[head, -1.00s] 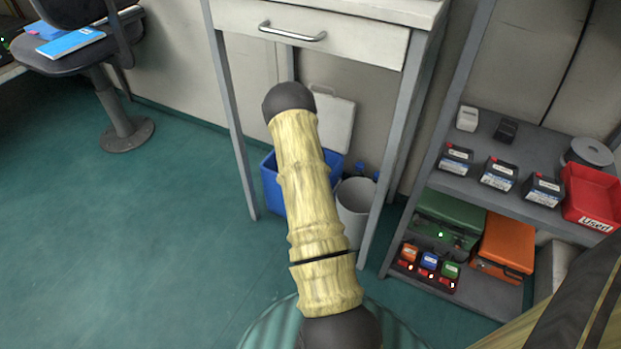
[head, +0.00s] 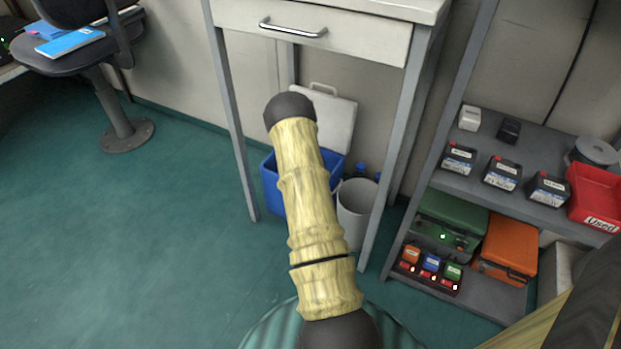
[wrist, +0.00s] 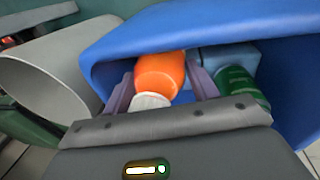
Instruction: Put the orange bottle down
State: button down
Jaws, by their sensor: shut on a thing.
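In the wrist view the orange bottle (wrist: 160,72), with a white end toward the camera, is between the two purple fingers of my gripper (wrist: 160,92), which is shut on it. The bottle is at the mouth of a blue bin (wrist: 120,48); whether it touches the bin's floor or contents I cannot tell. In the head view this blue bin (head: 271,186) stands on the floor under the desk, partly behind my arm. The gripper and the orange bottle are hidden there.
A green bottle (wrist: 236,84) and a blue-grey block (wrist: 225,58) are inside the bin. A grey-white round bin (head: 357,214) stands right beside it. A desk leg (head: 236,150) is on the left. A shelf (head: 440,185) with boxes and cases stands right.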

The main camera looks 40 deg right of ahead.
jog(key=shift+c, duration=2.2)
grip_release()
jog(key=shift+r, duration=0.1)
jog(key=shift+r, duration=0.3)
jog(key=r+p, duration=0.1)
jog(key=r, duration=0.1)
jog(key=r+p, duration=0.2)
jog(key=r, duration=0.1)
jog(key=w+a+r+p, duration=0.1)
jog(key=r, duration=0.2)
jog(key=shift+p, duration=0.3)
